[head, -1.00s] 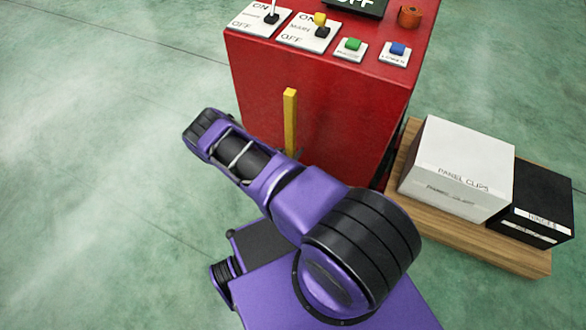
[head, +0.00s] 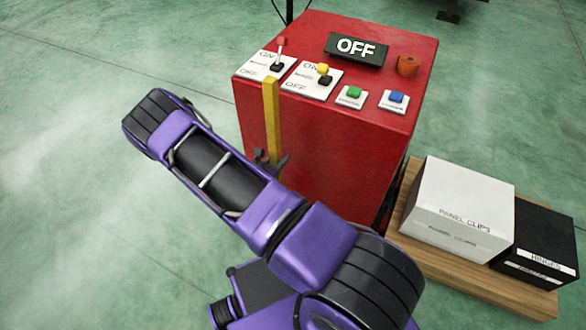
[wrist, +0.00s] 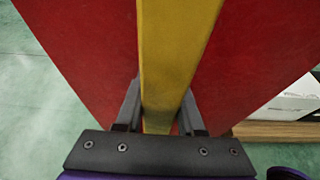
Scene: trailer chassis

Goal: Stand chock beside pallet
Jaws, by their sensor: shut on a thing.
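The chock, a long yellow bar (head: 271,118), stands roughly upright in front of the red cabinet. My gripper (head: 268,160) is shut on its lower part; the dark fingers show beside the bar, partly hidden by my arm. In the wrist view the yellow bar (wrist: 178,50) runs up between the two fingers of my gripper (wrist: 160,115), with the red cabinet behind it. The wooden pallet (head: 475,290) lies on the floor to the right of the cabinet, well apart from the chock.
The red cabinet (head: 330,150) carries switches, buttons and an OFF sign (head: 356,48). A white box (head: 458,210) and a black box (head: 540,245) sit on the pallet. Green floor (head: 60,230) is clear at left.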

